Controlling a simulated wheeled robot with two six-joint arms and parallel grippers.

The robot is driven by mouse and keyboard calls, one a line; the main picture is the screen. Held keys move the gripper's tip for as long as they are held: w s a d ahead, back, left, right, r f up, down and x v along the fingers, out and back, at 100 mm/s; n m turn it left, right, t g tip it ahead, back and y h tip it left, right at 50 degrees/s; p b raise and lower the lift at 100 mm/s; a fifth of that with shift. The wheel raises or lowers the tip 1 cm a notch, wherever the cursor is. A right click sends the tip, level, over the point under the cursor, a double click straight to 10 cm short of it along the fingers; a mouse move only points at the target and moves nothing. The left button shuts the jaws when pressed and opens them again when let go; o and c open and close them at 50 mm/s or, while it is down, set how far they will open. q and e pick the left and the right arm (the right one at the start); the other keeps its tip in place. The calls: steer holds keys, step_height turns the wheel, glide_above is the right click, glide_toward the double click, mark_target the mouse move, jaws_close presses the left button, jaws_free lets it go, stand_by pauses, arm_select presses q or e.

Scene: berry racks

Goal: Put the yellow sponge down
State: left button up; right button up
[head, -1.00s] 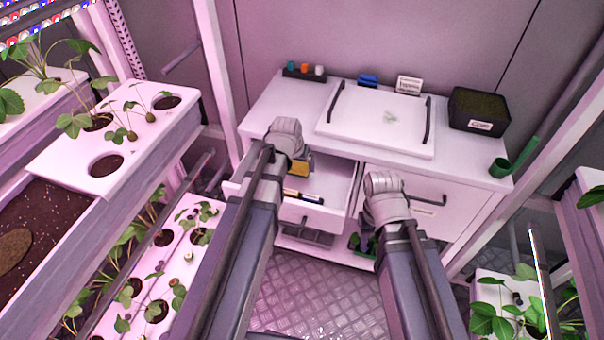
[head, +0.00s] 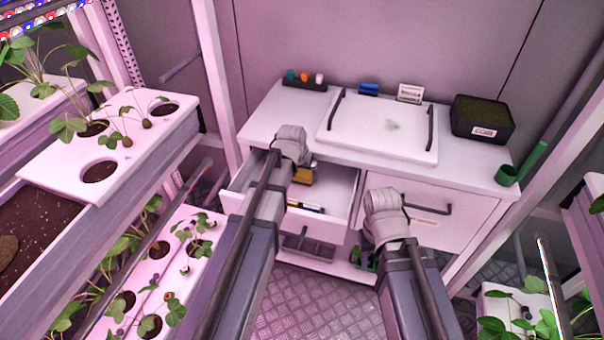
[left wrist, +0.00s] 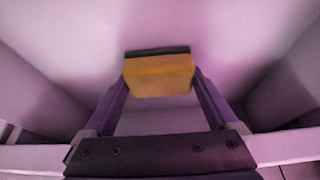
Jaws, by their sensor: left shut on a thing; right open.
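The yellow sponge (left wrist: 160,76), with a dark layer along one side, is between the fingers of my left gripper (left wrist: 158,84) in the left wrist view. My left gripper is shut on it. In the head view the sponge (head: 304,174) shows just right of my left wrist, over the open left drawer (head: 342,190). I cannot tell whether it touches the drawer floor. My right gripper (head: 366,256) is mostly hidden behind its own arm, low in front of the closed right drawer (head: 424,205).
A blue and white marker-like item (head: 306,207) lies in the open drawer. The white cabinet top (head: 468,165) carries a tray with black handles (head: 378,128), a dark box (head: 482,120) and a green holder (head: 508,172). Plant racks (head: 150,160) stand at left.

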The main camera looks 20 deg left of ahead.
arm_select(q)
steer(key=shift+f, duration=0.2)
steer(key=o, duration=0.8)
steer(key=shift+r, duration=0.1)
steer(key=shift+r, duration=0.25)
steer(key=p+v, duration=1.1)
steer(key=v, duration=0.1)
steer(key=s+d, duration=0.2)
steer(key=s+d+f+m+g, duration=0.1)
steer(key=s+d, duration=0.2)
steer(key=s+d+g, duration=0.1)
steer(key=s+d, duration=0.2)
steer(key=shift+s+f+m, duration=0.25)
steer(key=shift+m, duration=0.05)
steer(key=s+d+g, duration=0.1)
steer(key=s, duration=0.2)
steer(key=s+d+m+g+y, duration=0.1)
steer(key=s+d, duration=0.1)
steer(key=s, duration=0.2)
steer(key=s+d+g, duration=0.1)
steer(key=s+d, duration=0.1)
steer(key=s, duration=0.2)
steer(key=shift+d+f+m+y, duration=0.1)
steer(key=shift+d+m+y, duration=0.2)
steer(key=shift+m, duration=0.1)
